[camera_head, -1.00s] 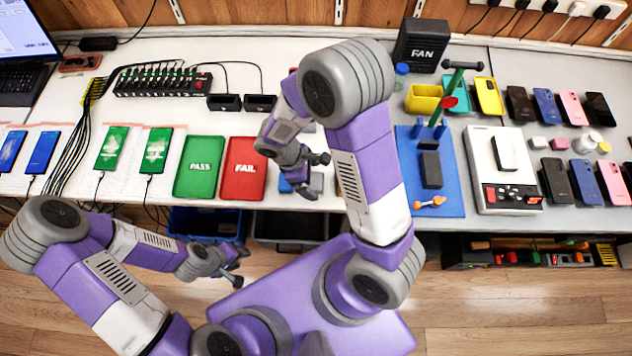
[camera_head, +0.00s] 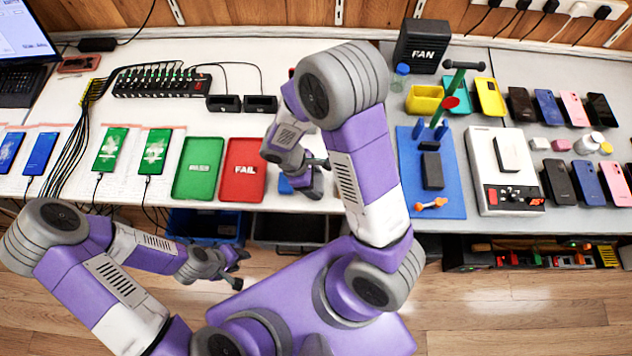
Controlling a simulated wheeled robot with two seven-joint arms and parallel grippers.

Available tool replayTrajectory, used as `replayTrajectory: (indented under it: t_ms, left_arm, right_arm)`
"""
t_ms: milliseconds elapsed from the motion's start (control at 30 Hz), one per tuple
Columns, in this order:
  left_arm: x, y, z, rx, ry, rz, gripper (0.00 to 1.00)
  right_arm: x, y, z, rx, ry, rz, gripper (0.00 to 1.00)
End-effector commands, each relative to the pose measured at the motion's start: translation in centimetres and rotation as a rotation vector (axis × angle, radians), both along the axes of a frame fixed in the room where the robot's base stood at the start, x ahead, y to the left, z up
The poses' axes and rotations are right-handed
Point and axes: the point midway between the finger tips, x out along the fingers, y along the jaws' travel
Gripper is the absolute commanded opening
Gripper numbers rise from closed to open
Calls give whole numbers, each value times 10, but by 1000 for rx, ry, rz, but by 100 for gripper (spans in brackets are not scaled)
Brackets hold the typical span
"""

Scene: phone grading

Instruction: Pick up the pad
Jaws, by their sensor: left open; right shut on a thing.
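My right gripper (camera_head: 316,180) is low over the front of the white bench, just right of the red FAIL tray. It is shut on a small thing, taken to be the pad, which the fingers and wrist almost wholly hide. A small blue object (camera_head: 285,186) shows just left of the gripper on the bench. I cannot tell whether the held thing is clear of the bench. My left gripper (camera_head: 236,270) is open and empty, over the floor in front of the bench.
A green PASS tray (camera_head: 199,196) and a red FAIL tray (camera_head: 243,196) lie left of my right gripper. Right of my arm are a blue mat (camera_head: 408,165) with a stand and a white device (camera_head: 482,150). Bins (camera_head: 290,229) sit under the bench edge.

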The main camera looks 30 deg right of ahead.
Motion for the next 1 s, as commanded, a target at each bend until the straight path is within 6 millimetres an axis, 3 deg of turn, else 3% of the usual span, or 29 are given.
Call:
replayTrajectory:
  t_ms: [167, 400, 600, 967, 1000]
  left_arm:
    - [0, 0, 5, 0, 0, 0, 43]
    - [0, 0, 23, 0, 0, 0, 43]
    - [0, 0, 32, 0, 0, 0, 43]
    - [0, 0, 34, 0, 0, 0, 43]
    - [0, 0, 34, 0, 0, 0, 43]
  right_arm:
    - [1, 0, 13, 0, -3, -1, 40]
    - [1, 0, 62, 2, -6, -1, 40]
    - [0, 0, 92, 1, -2, -1, 40]
    - [0, 0, 100, 0, 0, 1, 40]
    - [0, 0, 100, 0, 0, 1, 68]
